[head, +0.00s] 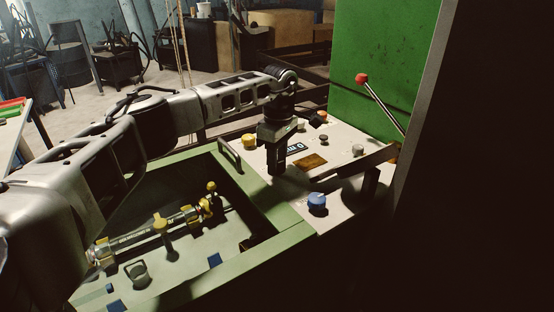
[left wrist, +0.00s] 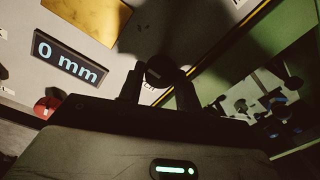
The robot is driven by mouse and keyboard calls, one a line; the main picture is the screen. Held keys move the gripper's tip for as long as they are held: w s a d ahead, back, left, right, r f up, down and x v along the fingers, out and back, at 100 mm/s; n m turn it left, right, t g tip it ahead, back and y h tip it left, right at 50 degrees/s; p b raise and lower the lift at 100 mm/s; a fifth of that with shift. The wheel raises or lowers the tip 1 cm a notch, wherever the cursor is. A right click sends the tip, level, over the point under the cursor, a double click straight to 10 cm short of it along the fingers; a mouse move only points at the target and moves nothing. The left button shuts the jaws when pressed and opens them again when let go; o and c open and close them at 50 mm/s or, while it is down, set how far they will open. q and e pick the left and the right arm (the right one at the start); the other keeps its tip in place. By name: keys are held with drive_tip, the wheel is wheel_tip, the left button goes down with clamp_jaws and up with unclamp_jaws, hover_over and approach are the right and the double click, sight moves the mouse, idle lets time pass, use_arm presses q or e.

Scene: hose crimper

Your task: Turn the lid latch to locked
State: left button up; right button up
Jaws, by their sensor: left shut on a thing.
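My left gripper (head: 276,168) points down at the panel of the machine, beside the edge of the green-framed opening. It is shut on a small dark round knob (left wrist: 159,72), seen between the two fingers (left wrist: 158,88) in the left wrist view. The knob appears to be the lid latch. In the head view the fingers hide it. Its markings do not show, so I cannot tell which way it is turned. My right gripper is not in view.
The panel carries a "0 mm" display (head: 292,148), a yellow knob (head: 249,142) and a blue knob (head: 317,201). A red-tipped lever (head: 362,79) stands at the right by a green housing (head: 384,50). A hose with yellow fittings (head: 165,234) lies in the opening.

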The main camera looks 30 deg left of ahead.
sight(279, 161)
use_arm(q)
drive_tip(key=shift+r, duration=0.1)
idle(0.3)
drive_tip(key=o, duration=1)
drive_tip(key=shift+d, duration=0.1)
drive_tip(key=shift+r, duration=0.1)
wheel_tip(279, 161, up, 16)
drive_tip(key=shift+w+b, duration=0.4)
drive_tip(key=shift+f, duration=0.2)
